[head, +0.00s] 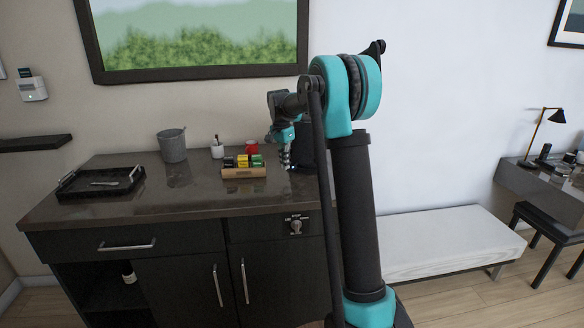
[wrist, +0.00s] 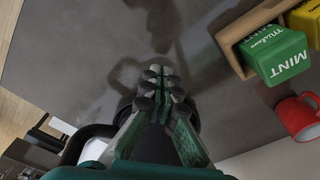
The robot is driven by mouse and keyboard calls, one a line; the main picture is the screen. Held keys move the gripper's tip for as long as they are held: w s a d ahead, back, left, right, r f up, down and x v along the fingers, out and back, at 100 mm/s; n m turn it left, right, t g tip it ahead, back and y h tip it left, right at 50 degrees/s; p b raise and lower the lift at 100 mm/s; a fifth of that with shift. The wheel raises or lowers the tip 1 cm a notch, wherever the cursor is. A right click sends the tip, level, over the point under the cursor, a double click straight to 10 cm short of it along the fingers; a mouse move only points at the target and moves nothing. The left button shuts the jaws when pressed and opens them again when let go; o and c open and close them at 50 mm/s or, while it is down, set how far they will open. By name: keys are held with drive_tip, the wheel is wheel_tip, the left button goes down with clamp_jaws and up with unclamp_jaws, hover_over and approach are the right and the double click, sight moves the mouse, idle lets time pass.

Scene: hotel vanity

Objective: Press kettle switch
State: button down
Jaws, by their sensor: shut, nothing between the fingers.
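The dark kettle (head: 307,150) stands at the right end of the counter, mostly hidden behind my arm in the head view. In the wrist view, a black rounded form with a loop-like handle (wrist: 76,146), apparently the kettle, lies behind and left of my fingers. My gripper (head: 286,165) points down beside the kettle's left side, low over the counter. In the wrist view my gripper (wrist: 160,75) has its fingertips together with nothing between them. I cannot make out the switch clearly, nor whether the fingertips touch the kettle.
A wooden box of tea packets (head: 244,173) stands left of my gripper, with a red mug (head: 252,147) behind it. A white cup (head: 217,152), a grey bucket (head: 172,147) and a black tray (head: 78,190) stand farther left. The counter front (head: 200,207) is clear.

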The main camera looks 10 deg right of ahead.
drive_tip(key=shift+r, duration=0.15)
wheel_tip(320, 180, up, 12)
drive_tip(key=a, duration=0.1)
drive_tip(key=shift+s, duration=0.35)
drive_tip(key=shift+f, duration=0.2)
